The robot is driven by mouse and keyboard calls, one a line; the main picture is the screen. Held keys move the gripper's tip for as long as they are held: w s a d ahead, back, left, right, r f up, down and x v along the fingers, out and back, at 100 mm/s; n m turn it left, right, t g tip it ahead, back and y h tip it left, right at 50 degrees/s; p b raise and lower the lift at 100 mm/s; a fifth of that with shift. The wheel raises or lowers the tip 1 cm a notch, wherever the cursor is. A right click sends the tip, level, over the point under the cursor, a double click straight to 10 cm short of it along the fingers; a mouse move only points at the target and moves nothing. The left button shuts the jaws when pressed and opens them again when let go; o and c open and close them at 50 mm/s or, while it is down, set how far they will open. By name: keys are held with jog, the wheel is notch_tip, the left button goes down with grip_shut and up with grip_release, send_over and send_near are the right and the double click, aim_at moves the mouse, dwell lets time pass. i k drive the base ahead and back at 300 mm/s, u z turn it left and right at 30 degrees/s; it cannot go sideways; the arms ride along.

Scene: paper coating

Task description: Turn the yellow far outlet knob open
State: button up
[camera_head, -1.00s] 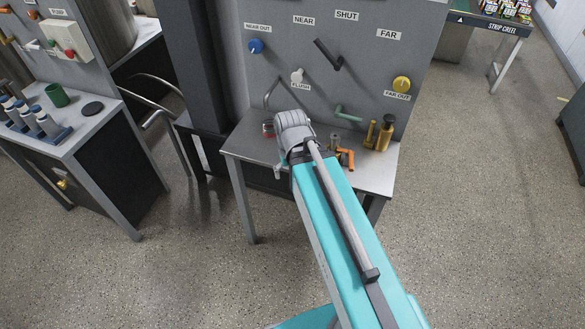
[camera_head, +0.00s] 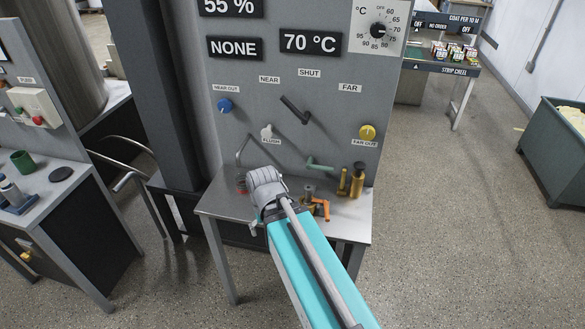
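The yellow far outlet knob (camera_head: 367,132) is on the right side of the grey upright panel (camera_head: 235,155), just above the FAR OUT label (camera_head: 365,143). My arm reaches up from the bottom of the view, and its grey wrist end (camera_head: 266,186) is over the small metal table in front of the panel. It is below and to the left of the yellow knob, clearly apart from it. The gripper's fingers are hidden behind the wrist, so whether they are open or shut does not show.
A blue knob (camera_head: 224,105), a white FLUSH knob (camera_head: 266,131) and a black lever (camera_head: 295,110) share the panel. A green handle (camera_head: 319,166), brass parts (camera_head: 356,182) and an orange part (camera_head: 321,208) are near the table's right side. Open floor lies right of the table (camera_head: 225,207).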

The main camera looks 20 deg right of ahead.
aim_at(367, 133)
jog(key=u, duration=0.55)
jog(key=k, duration=0.95)
jog(key=z, duration=0.6)
